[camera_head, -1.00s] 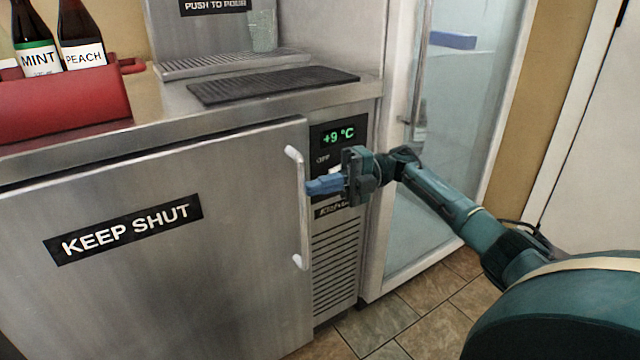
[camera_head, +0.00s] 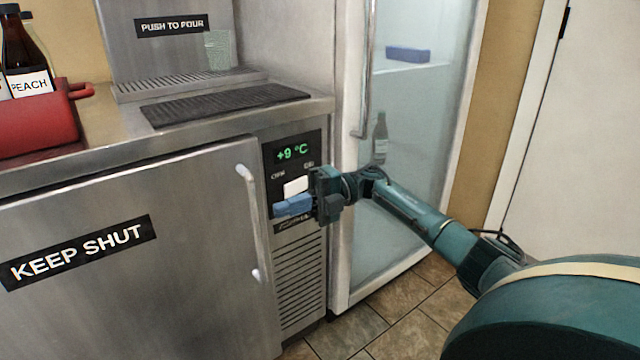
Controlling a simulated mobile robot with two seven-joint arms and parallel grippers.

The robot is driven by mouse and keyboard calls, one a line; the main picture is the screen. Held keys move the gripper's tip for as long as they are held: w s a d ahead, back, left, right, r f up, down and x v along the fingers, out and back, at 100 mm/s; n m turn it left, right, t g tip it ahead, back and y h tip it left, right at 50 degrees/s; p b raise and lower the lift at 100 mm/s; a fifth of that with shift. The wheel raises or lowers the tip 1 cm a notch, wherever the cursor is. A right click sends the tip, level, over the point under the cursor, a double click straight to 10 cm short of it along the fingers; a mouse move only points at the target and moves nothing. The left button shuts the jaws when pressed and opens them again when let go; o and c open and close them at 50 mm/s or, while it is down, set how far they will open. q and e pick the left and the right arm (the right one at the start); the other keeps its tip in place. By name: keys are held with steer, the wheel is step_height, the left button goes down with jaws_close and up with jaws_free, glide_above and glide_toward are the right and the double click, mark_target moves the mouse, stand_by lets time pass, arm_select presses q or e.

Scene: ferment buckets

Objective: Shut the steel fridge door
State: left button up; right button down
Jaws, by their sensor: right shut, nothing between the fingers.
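The steel fridge door (camera_head: 170,260) carries a black KEEP SHUT label (camera_head: 80,252) and a pale upright bar handle (camera_head: 254,220) near its right edge. The door lies flush or almost flush under the counter edge; I cannot tell whether a thin gap is left. My right gripper (camera_head: 290,206) is shut and empty, its blue fingertips pointing left in front of the control panel (camera_head: 310,150), just right of the handle and apart from it in the picture. The panel reads +9 °C, and the gripper partly hides its lower part. My left gripper is not in view.
The counter holds a black drip mat (camera_head: 225,104), a red crate (camera_head: 35,125) with bottles and a glass (camera_head: 219,50). A glass-door cabinet (camera_head: 410,180) stands right of the steel fridge. Tiled floor (camera_head: 385,295) shows in front.

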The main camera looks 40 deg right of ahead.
arm_select(q)
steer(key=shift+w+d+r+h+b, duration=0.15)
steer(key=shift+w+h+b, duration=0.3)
steer(key=shift+b, duration=1.4)
arm_select(e)
steer(key=w+d, duration=0.4)
steer(key=d, duration=0.3)
steer(key=shift+w+d, duration=0.25)
steer(key=shift+d, duration=0.15)
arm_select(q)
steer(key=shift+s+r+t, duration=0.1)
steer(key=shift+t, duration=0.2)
arm_select(e)
steer(key=shift+f, duration=0.1)
